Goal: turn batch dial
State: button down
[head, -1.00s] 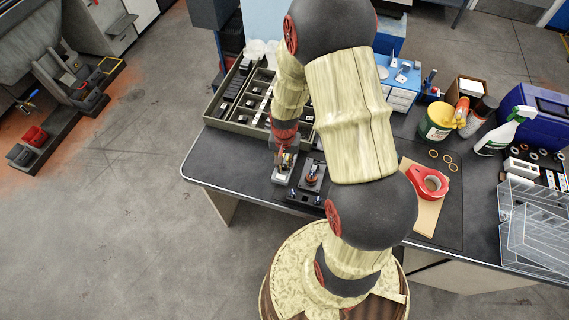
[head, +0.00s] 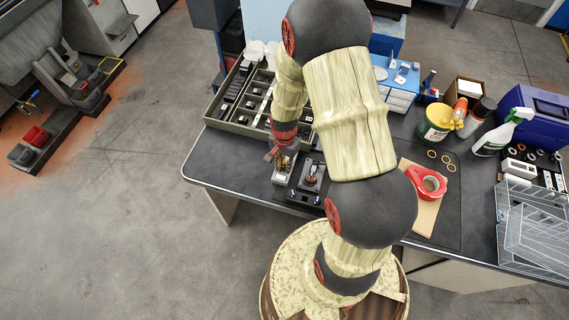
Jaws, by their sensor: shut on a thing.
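A small dark control unit (head: 303,190) sits at the desk's front left edge. Its left block has a pale face (head: 283,168), where the batch dial appears to be; the dial itself is mostly hidden by my gripper. My gripper (head: 276,155) points down over this block, its reddish fingers shut on what seems to be the dial. The fingers are small in the picture, so the exact grip is hard to see. A second block with a dark upright knob (head: 311,172) stands just to the right, apart from my fingers.
A divided parts tray (head: 238,122) lies behind my gripper. My arm hides the desk's middle. A red tape roll (head: 427,183), a green-and-yellow tub (head: 435,121), a spray bottle (head: 500,135) and clear bins (head: 530,235) stand to the right. The desk's left front corner is clear.

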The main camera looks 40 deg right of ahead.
aim_at(284, 167)
jog(key=c, duration=1.7)
grip_release()
jog(key=shift+c, duration=0.2)
notch_tip(284, 167, up, 12)
